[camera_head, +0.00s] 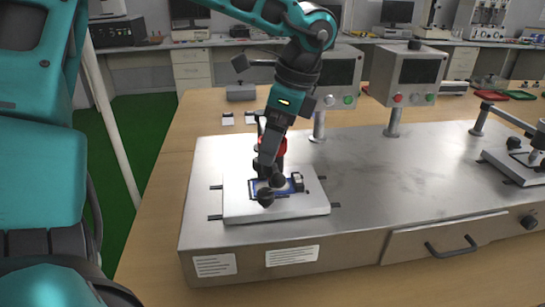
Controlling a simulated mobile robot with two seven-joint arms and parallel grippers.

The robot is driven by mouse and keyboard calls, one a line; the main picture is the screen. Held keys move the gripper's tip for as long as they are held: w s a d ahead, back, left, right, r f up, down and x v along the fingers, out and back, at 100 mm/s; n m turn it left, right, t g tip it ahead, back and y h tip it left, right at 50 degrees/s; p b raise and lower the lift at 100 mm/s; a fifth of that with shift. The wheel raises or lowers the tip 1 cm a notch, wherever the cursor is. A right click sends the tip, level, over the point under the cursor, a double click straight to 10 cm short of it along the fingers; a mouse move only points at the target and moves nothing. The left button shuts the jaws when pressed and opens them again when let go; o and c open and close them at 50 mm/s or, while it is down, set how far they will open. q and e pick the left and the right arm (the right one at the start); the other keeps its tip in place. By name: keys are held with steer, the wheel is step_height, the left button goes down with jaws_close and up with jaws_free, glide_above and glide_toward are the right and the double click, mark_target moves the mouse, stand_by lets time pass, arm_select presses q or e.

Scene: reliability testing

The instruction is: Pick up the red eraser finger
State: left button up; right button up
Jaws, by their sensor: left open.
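A small red part (280,147), apparently the red eraser finger, shows just behind my left gripper and is partly hidden by it. My left gripper (266,166) reaches down from the top over the left end of the metal test bench. It is open, with its fingers close in front of the red part. I cannot tell whether they touch it or how it is held. A blue board (290,187) lies on the pale plate (240,207) just below the gripper, with dark round knobs beside it. My right gripper is not in view.
The metal bench (370,165) has a clear top to the right of the plate. Two grey display boxes (408,75) on posts stand along its back. A second fixture (515,165) sits at the far right. A drawer handle (452,246) juts from the front.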

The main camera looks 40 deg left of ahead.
arm_select(q)
steer(key=shift+f, duration=0.2)
steer(key=c, duration=1.1)
